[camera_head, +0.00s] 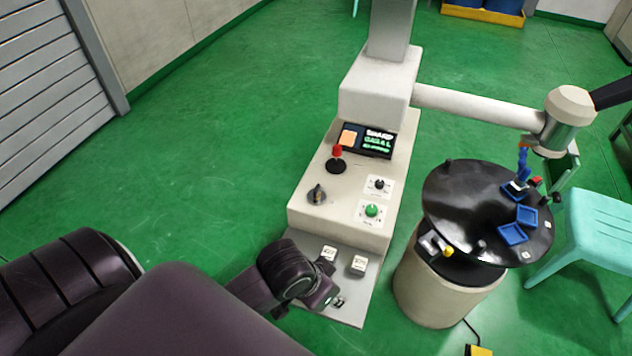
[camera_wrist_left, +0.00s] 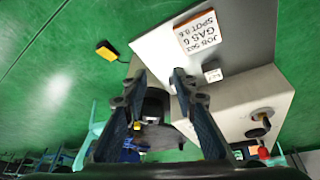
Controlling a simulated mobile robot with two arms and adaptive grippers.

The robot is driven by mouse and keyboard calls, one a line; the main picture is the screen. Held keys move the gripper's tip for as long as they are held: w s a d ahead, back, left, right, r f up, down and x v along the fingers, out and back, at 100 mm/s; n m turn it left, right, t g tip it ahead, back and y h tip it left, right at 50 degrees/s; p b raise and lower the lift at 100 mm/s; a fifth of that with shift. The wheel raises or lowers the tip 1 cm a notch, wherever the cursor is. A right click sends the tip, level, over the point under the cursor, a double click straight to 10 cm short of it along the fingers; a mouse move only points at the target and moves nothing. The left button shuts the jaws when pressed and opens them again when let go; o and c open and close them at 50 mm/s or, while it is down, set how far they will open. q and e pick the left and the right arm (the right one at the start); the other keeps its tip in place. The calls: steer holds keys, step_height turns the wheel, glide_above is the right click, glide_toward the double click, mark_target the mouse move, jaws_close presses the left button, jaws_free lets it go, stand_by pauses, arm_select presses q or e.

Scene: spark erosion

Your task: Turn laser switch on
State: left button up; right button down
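The beige console (camera_head: 300,212) has a sloping lower panel (camera_head: 352,308) with two small labelled white blocks (camera_head: 328,254) (camera_head: 358,265). A small dark and light fitting (camera_head: 338,301) shows beside my left gripper; I cannot tell whether it is the laser switch. My left gripper (camera_head: 318,298) is low over the near left part of this panel, its fingertips partly hidden. In the left wrist view its two fingers (camera_wrist_left: 160,92) stand apart with nothing held between them. One white block with printed text (camera_wrist_left: 200,32) shows beyond the fingers. My right gripper is not in view.
Green floor is clear at left.

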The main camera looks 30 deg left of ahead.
arm_select(q)
steer(key=w, duration=0.7)
steer(key=n+y, duration=0.2)
steer(key=n, duration=0.4)
glide_toward(316, 188)
steer(key=f, duration=0.2)
steer(key=shift+m, duration=0.3)
steer(key=shift+w+p+x, duration=0.2)
steer(key=shift+p+x, duration=0.05)
steer(key=shift+x, duration=1.6)
steer(key=shift+w+p+x, duration=0.15)
steer(key=shift+p+x, duration=0.1)
steer(key=shift+x, duration=1.6)
steer(key=shift+r, duration=0.15)
steer(key=shift+c, duration=0.6)
jaws_close()
